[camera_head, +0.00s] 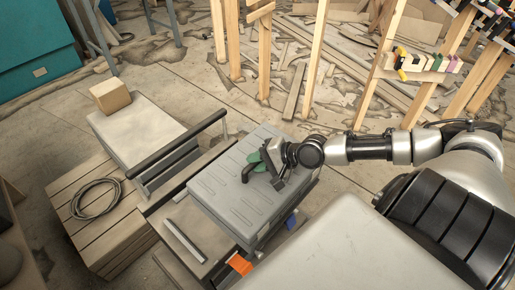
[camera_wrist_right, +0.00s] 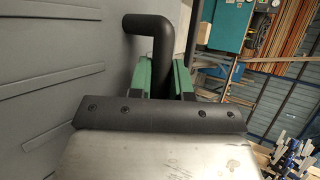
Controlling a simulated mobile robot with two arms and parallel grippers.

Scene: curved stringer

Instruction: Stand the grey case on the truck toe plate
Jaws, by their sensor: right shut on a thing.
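The grey case (camera_head: 225,190) is a ribbed box with a black handle (camera_head: 247,175), lying broad face up and slightly tilted in the head view. My right gripper (camera_head: 264,165) is at the handle, with its green-padded fingers shut on it. In the right wrist view the gripper (camera_wrist_right: 165,75) closes around the bent black handle (camera_wrist_right: 152,24), with the grey case face (camera_wrist_right: 60,60) beside it. A dark flat plate (camera_head: 207,262) shows at the case's lower left; I cannot tell if it is the truck toe plate or touches the case. My left gripper is out of view.
A pale-topped unit (camera_head: 140,125) with a cardboard box (camera_head: 111,95) and a black rail (camera_head: 178,145) stands left of the case. A wooden crate (camera_head: 105,235) carries a coiled cable (camera_head: 96,199). Timber posts (camera_head: 264,55) stand behind. Open floor (camera_head: 190,85) lies between.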

